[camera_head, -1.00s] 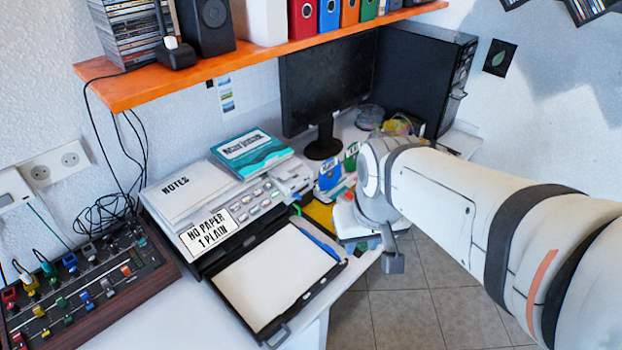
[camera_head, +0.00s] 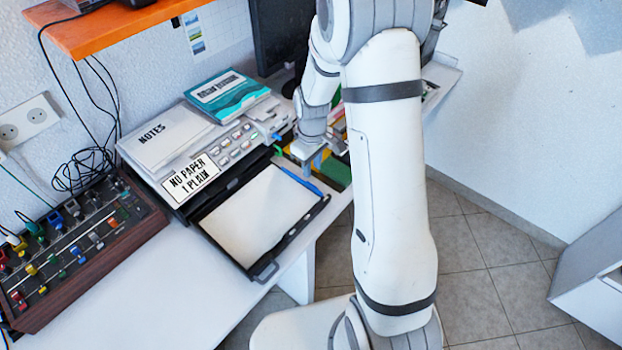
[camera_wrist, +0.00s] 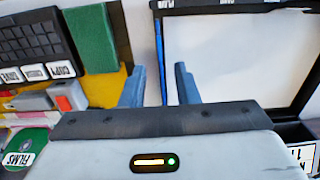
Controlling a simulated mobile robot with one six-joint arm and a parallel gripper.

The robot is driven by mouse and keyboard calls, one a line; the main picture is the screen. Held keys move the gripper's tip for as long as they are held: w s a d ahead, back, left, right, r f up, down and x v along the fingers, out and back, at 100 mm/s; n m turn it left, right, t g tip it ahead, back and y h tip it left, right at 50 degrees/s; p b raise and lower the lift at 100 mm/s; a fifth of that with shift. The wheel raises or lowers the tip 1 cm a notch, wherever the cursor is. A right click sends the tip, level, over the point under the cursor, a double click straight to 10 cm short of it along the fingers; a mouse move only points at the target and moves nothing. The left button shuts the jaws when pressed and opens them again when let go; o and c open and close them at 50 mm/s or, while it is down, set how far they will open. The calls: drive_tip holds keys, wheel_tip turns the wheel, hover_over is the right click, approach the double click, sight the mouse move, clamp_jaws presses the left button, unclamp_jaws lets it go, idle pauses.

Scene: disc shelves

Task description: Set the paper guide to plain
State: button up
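The printer (camera_head: 216,152) has its black tray (camera_head: 262,270) pulled out with a white sheet (camera_head: 258,215) in it. A blue strip (camera_head: 300,181), which looks like the paper guide, lies along the tray's right side. A label (camera_head: 191,178) on the printer reads "NO PAPER 1 PLAIN". My gripper (camera_head: 308,166) points down near the strip's upper part. In the wrist view my gripper (camera_wrist: 159,84) is open, its blue-grey fingers apart. The tray's edge and a thin blue line (camera_wrist: 160,50) run between the fingers. I cannot tell whether they touch.
Notes (camera_head: 166,135) and a teal book (camera_head: 228,94) lie on the printer. A mixer with coloured knobs (camera_head: 75,250) stands at the left. A green block (camera_wrist: 90,38), a keypad (camera_wrist: 33,45) and a films disc (camera_wrist: 20,150) lie beside the tray. The front desk is clear.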

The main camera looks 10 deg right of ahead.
sight(312, 185)
wheel_tip(312, 185, down, 8)
drive_tip(key=shift+r+p, duration=0.1)
drive_tip(key=shift+p, duration=0.2)
clamp_jaws()
idle(0.3)
idle(0.4)
